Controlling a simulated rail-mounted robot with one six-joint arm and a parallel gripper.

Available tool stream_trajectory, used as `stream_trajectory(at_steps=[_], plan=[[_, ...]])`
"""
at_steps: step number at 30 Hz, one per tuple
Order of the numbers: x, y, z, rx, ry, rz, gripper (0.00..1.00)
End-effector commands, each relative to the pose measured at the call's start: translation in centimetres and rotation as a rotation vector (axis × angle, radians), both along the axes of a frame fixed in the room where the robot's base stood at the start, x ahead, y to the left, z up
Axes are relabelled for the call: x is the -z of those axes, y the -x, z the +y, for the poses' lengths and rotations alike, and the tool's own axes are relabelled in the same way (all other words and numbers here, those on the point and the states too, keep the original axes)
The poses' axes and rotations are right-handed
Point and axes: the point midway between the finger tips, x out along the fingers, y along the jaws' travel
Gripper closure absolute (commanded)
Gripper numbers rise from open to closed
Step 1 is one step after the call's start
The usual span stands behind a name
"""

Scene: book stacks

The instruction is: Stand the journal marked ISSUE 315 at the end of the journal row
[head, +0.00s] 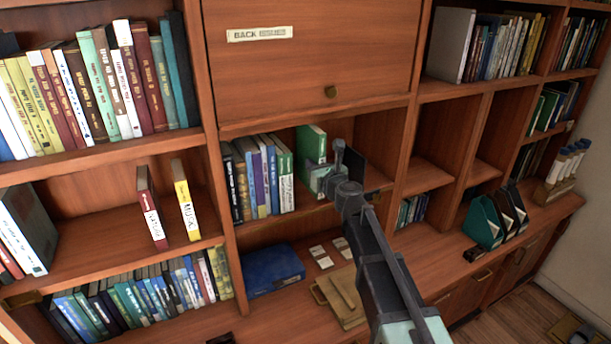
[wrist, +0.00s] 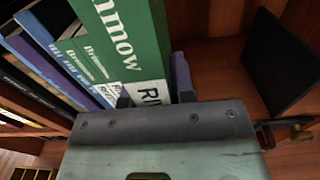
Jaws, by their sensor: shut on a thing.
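My gripper (head: 325,183) is inside the open compartment under the cabinet door. It is shut on a green journal (head: 311,142), held upright just right of the row. In the wrist view this green journal (wrist: 133,40) has large white letters ending in "nmow" and a white label partly hidden by the jaws (wrist: 155,98). I cannot read an issue number on it. The journal row (head: 262,180) stands on the compartment's left side, with a green journal (head: 285,170) at its right end. A small gap shows between that one and the held journal in the head view.
A dark upright plate (wrist: 280,60) stands to the right in the compartment, with bare shelf around it. Below, a blue book (head: 273,270), small white cards (head: 320,257) and a tan folder (head: 343,297) lie on the counter. The cabinet door (head: 310,70) is shut above.

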Motion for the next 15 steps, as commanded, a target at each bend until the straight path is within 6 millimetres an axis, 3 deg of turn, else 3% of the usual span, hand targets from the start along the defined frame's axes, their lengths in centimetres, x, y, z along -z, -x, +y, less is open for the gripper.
stream_trajectory(at_steps=[1, 9, 12, 15], plan=[[0.0, -1.3, 0.6, -0.001, 0.0, 0.0, 1.0], [0.0, -6.0, 3.5, -0.001, 0.0, 0.0, 1.0], [2.6, -5.7, 3.4, 0.0, 0.0, 0.0, 1.0], [3.3, -5.7, 3.4, 0.0, 0.0, 0.0, 1.0]])
